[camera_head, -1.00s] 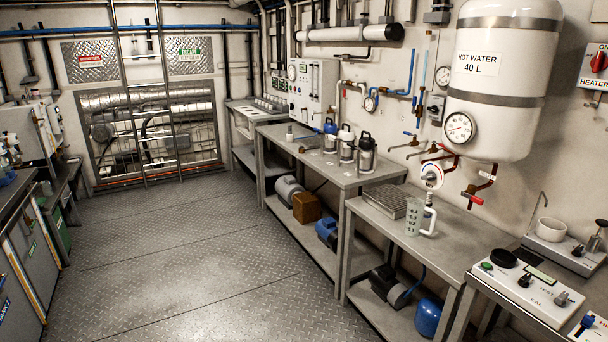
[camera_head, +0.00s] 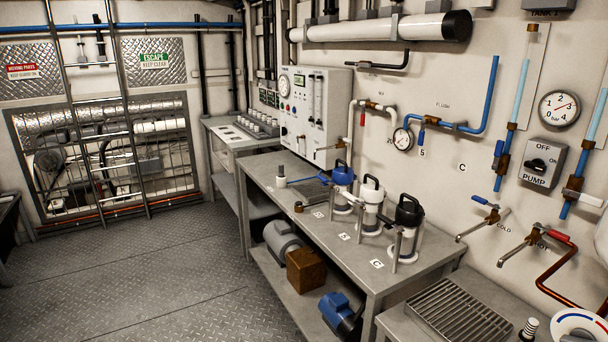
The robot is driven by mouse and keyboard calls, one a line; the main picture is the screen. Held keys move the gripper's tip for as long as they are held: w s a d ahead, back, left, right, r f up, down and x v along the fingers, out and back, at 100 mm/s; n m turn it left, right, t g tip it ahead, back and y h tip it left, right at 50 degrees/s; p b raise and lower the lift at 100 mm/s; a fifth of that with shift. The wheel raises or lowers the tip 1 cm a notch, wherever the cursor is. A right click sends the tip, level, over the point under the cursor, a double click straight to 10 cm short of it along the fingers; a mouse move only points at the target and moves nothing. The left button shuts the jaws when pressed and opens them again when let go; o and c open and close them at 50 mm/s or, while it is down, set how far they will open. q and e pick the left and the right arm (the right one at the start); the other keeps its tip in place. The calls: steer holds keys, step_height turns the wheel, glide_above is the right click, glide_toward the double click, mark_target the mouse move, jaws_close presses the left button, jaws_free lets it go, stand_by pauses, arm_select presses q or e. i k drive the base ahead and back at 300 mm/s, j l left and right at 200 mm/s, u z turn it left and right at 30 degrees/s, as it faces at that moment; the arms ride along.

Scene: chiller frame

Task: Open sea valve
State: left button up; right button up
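No valve in view carries a readable "sea" label. A valve with a blue lever (camera_head: 421,135) sits on the wall pipe beside a small round gauge (camera_head: 402,139), above a tag marked S (camera_head: 422,153). Its lever appears to hang down. A red lever (camera_head: 362,118) hangs on the white pipe (camera_head: 353,130) to the left. Other blue-handled valves are the one on the upright blue pipe (camera_head: 498,150) and the COLD tap (camera_head: 486,203). The HOT tap (camera_head: 548,236) has a red handle. Neither of my grippers is in view.
A steel bench (camera_head: 345,248) below the pipes holds several lidded jugs, including a black-topped one (camera_head: 408,228). A white control panel (camera_head: 315,110) stands behind it. A slotted drain tray (camera_head: 458,310) is at front right. The metal floor (camera_head: 170,275) at left is clear.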

mark_target(362, 115)
steer(key=i+z, duration=0.2)
steer(key=i, duration=0.3)
steer(key=i+j+z, duration=0.2)
steer(key=i, duration=0.3)
steer(key=i+j+z, duration=0.2)
steer(key=i, duration=0.3)
